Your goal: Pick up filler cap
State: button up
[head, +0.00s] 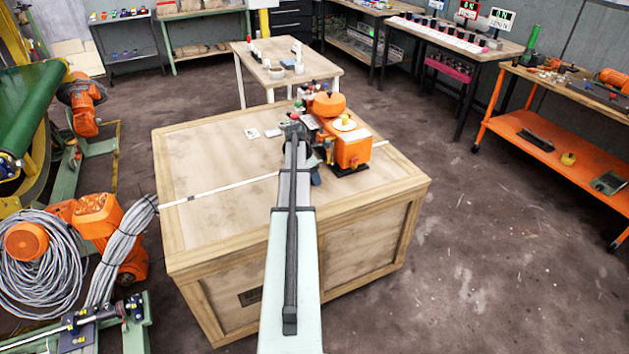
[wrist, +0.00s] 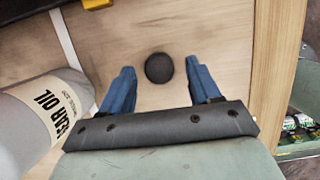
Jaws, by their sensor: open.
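A round black cap (wrist: 159,68), which looks like the filler cap, lies on the wooden crate top in the wrist view. My gripper (wrist: 159,70) is open, with one blue finger left of the cap and one right of it. The cap appears between the fingertips with a gap on each side. I cannot tell how high the fingers are above it. In the head view my arm covers the spot, and only a bit of blue finger (head: 316,176) shows; the cap is not visible there.
A grey bottle marked GEAR OIL (wrist: 40,115) lies close to the left finger in the wrist view. An orange machine (head: 352,150) stands on the wooden crate (head: 215,235) beside my gripper. The crate's left and front top are mostly clear, with a white strap (head: 225,187) across it.

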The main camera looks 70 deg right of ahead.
jog(key=shift+s+d+f, duration=0.1)
jog(key=shift+d+f, duration=0.05)
jog(key=shift+f, duration=0.45)
grip_shut()
